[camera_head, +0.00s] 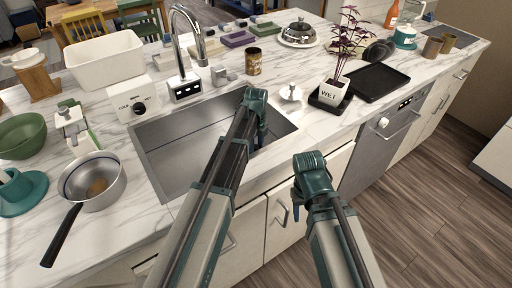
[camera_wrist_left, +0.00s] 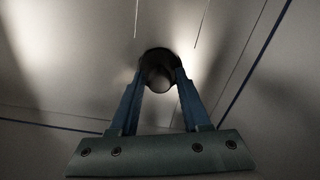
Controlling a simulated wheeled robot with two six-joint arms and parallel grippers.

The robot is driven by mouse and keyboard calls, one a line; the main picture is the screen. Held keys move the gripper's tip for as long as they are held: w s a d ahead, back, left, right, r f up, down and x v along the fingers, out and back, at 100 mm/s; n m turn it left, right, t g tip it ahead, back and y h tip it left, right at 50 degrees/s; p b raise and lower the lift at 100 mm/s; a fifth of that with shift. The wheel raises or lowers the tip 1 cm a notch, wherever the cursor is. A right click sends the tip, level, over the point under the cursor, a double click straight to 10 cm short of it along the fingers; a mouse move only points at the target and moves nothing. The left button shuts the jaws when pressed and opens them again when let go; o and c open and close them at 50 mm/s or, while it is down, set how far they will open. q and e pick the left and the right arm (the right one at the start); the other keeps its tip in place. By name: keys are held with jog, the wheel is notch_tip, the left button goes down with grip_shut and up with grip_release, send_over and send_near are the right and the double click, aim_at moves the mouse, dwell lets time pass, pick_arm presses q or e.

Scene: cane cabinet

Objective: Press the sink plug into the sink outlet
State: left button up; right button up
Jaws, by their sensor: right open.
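The steel sink (camera_head: 178,160) is set in the marble counter. My left arm reaches down into it and hides much of its right part, with the left gripper mostly hidden in the head view. In the left wrist view the left gripper (camera_wrist_left: 160,82) points at the sink floor (camera_wrist_left: 60,70). Its two fingers stand apart on either side of a dark round shape (camera_wrist_left: 160,68) with a paler middle. I cannot tell whether this is the outlet, the plug or both, or whether the fingers grip it. My right gripper (camera_head: 297,213) is open and empty in front of the counter.
A small white round piece with a stub (camera_head: 291,92) lies right of the sink. The faucet (camera_head: 190,35) stands behind it. A potted plant (camera_head: 332,91) and a black tray (camera_head: 372,84) are farther right. A saucepan (camera_head: 92,183) stands to the left.

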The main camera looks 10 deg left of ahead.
aim_at(256, 146)
pick_arm(q)
jog(key=shift+o, duration=1.2)
notch_tip(256, 146, up, 14)
jog(key=p, duration=1.3)
jog(key=shift+p, duration=0.4)
